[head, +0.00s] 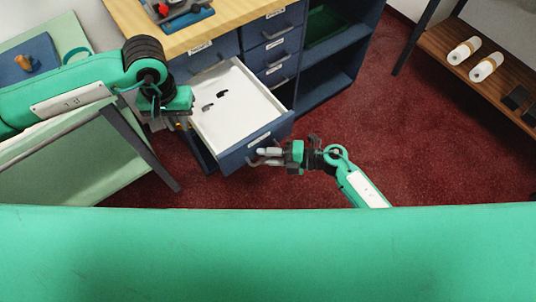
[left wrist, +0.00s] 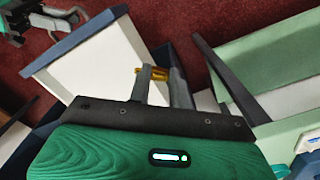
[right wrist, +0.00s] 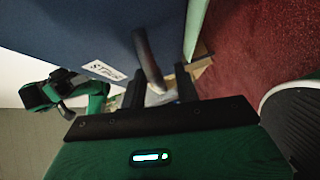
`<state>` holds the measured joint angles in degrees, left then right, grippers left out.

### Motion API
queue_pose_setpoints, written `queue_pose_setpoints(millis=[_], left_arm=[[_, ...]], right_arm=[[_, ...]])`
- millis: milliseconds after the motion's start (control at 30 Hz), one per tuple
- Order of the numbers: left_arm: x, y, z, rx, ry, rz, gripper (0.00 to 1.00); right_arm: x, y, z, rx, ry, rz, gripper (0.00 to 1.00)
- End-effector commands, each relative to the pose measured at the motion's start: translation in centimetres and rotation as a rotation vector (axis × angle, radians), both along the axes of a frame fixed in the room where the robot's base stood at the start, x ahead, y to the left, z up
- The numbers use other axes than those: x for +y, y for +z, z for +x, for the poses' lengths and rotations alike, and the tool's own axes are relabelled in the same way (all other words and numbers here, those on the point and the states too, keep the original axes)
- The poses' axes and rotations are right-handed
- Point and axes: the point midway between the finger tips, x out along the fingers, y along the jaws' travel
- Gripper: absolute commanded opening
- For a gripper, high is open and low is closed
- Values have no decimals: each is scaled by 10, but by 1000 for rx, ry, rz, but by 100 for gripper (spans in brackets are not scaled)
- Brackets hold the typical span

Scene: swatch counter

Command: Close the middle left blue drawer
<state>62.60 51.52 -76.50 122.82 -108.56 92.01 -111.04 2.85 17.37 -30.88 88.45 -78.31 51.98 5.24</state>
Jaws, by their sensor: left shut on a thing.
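The blue drawer (head: 243,92) with a white inside is pulled far out of the left column of the blue cabinet (head: 210,62). A few small dark items lie in it. Its front carries a white label and a dark curved handle (right wrist: 148,62). My right gripper (head: 264,156) is open at this front; in the right wrist view (right wrist: 160,90) the handle reaches between its parted fingers. My left gripper (head: 180,124) is left of the drawer, shut on a small yellowish thing (left wrist: 152,72), mostly hidden by the fingers. The drawer also shows in the left wrist view (left wrist: 95,58).
A wooden top (head: 235,14) covers the cabinet. Closed drawers (head: 275,45) and open shelves (head: 330,70) stand right of the open drawer. A pale green table (head: 75,165) is at left. A brown shelf (head: 470,75) with white rolls is at right. The red floor between is clear.

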Motion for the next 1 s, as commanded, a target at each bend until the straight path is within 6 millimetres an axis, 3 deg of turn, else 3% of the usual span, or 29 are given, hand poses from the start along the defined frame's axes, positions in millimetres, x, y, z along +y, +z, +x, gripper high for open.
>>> queue_pose_setpoints(millis=[200, 367, 733, 1000], left_arm=[[0, 0, 0, 0, 0, 0, 0], [0, 0, 0, 0, 0, 0, 0], [0, -1, 0, 0, 0, 0, 0], [0, -10, 0, 0, 0, 0, 0]], right_arm=[[0, 0, 0, 0, 0, 0, 32], [0, 0, 0, 0, 0, 0, 0], [3, 0, 5, -2, 0, 0, 0], [27, -1, 38, -5, 1, -1, 0]])
